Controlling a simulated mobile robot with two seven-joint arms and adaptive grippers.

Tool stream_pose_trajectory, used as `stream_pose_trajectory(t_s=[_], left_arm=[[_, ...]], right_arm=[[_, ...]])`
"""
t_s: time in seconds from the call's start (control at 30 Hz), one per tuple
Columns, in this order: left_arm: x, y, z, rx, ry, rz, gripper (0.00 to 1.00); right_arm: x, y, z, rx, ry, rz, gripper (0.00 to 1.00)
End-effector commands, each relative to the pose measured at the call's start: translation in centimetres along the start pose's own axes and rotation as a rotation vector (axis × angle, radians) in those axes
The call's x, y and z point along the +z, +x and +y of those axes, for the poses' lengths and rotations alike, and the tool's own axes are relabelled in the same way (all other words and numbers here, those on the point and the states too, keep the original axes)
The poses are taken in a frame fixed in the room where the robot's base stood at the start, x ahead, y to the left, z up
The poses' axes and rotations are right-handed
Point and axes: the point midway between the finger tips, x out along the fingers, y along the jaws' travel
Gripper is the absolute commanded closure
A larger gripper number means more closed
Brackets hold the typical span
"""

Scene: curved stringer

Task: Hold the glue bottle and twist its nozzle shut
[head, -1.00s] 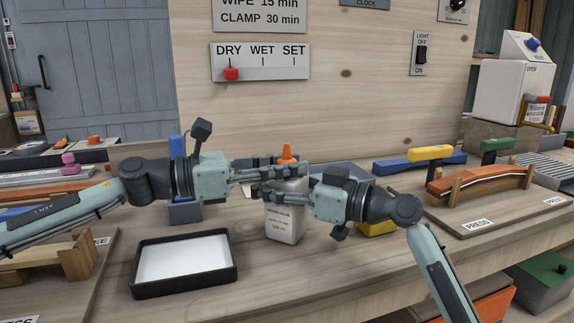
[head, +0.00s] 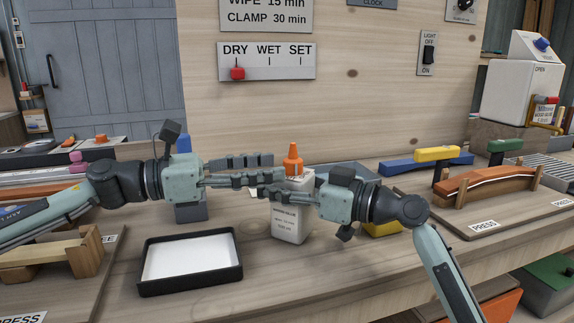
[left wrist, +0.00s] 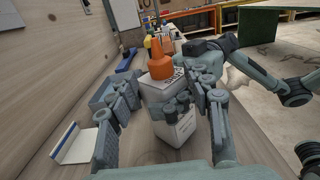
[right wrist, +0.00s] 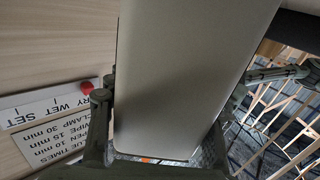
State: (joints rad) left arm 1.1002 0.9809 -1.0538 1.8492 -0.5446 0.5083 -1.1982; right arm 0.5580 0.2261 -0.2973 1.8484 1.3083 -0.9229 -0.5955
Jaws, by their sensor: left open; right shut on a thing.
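The white glue bottle (head: 290,222) stands upright on the bench, with an orange nozzle (head: 292,158) on top. My right gripper (head: 275,191) is shut on the bottle's upper body from the right. In the right wrist view the bottle's pale side (right wrist: 185,70) fills the middle, between the fingers. My left gripper (head: 272,170) is open and empty, left of the nozzle. In the left wrist view the nozzle (left wrist: 161,60) stands beyond and between the open left fingers (left wrist: 165,115), apart from them. The bottle's label is partly hidden by the right fingers.
A black-rimmed tray (head: 238,272) with a white inside lies left of the bottle. A press board (head: 482,225) with an orange curved piece (head: 485,184) is at the right. A wooden panel (head: 350,110) with a DRY-WET-SET slider stands behind.

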Motion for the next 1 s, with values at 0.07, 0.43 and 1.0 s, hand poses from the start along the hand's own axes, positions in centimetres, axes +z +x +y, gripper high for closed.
stream_pose_trajectory(t_s=[0.07,0.43,1.0], left_arm=[[-0.2,-1.9,0.1,0.005,-0.002,0.003,0.5],[0.0,-6.6,-0.1,-0.001,0.001,0.001,0.5],[1.9,-3.9,-0.3,0.061,0.004,-0.061,0.51]], right_arm=[[0.0,0.0,0.1,0.001,0.0,-0.001,1.0],[0.0,0.0,0.1,0.001,0.0,0.0,1.0],[0.0,0.0,0.1,0.001,0.0,0.0,1.0]])
